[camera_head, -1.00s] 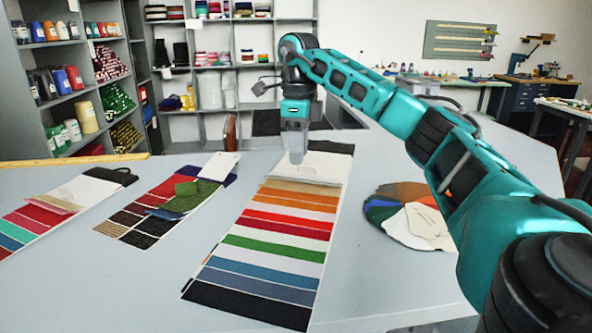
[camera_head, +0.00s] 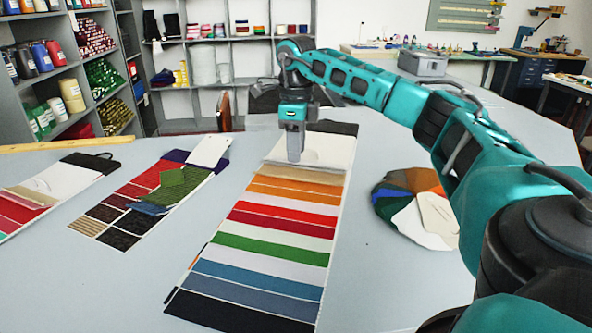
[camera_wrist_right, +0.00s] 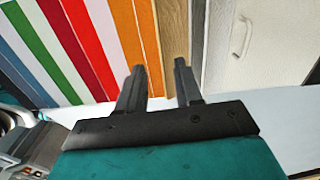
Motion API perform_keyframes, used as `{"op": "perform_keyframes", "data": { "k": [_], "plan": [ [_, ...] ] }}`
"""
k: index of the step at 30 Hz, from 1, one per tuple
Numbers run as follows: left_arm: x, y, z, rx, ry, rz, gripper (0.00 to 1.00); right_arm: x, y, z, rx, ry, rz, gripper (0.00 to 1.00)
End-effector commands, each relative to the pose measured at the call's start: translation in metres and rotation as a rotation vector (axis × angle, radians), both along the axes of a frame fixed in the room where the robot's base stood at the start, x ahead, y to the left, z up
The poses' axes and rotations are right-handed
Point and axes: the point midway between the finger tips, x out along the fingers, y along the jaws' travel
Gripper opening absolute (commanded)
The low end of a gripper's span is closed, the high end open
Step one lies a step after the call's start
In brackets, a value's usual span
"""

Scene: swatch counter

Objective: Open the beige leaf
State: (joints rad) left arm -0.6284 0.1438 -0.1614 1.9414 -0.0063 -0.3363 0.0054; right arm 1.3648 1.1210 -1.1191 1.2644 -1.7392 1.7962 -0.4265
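The long swatch card (camera_head: 270,243) lies flat on the counter with rows of coloured strips. The beige leaf (camera_head: 318,174) is the tan strip near its far end, between the orange strips and the white panel; it looks flat. In the right wrist view the beige leaf (camera_wrist_right: 173,28) runs up the picture beside a grey strip. My right gripper (camera_head: 295,157) points down over the far part of the card, close to the beige leaf. Its two fingers (camera_wrist_right: 160,72) stand apart with nothing seen between them; contact with the card cannot be told. My left gripper is out of view.
A second swatch card (camera_head: 150,195) with a raised green leaf (camera_head: 180,188) lies to the left, and another card (camera_head: 45,195) beyond it. A round fan of swatches (camera_head: 405,205) lies on the right. The counter between them is clear.

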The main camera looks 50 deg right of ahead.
Motion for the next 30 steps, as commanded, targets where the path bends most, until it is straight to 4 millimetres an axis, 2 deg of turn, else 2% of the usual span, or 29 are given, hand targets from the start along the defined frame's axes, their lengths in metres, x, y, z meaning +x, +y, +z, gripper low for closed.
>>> {"op": "perform_keyframes", "data": {
  "k": [3, 9, 13, 21, 23, 30],
  "plan": [
    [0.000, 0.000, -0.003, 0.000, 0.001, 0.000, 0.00, -0.001, 0.000, -0.025, -0.001, 0.003, 0.000, 0.35],
    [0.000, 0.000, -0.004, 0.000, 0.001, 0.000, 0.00, 0.000, 0.000, -0.050, -0.001, 0.001, 0.000, 0.35],
    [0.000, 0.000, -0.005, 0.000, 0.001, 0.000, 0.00, 0.000, 0.000, -0.057, 0.000, 0.000, 0.000, 0.35],
    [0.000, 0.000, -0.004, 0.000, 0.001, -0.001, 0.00, 0.000, 0.000, -0.059, -0.001, -0.001, 0.000, 0.35],
    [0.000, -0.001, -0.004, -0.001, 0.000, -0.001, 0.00, 0.000, 0.000, -0.058, 0.000, -0.001, 0.000, 0.31],
    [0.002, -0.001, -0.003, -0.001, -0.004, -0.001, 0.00, 0.000, 0.000, -0.058, 0.000, -0.001, 0.000, 0.08]
  ]
}}
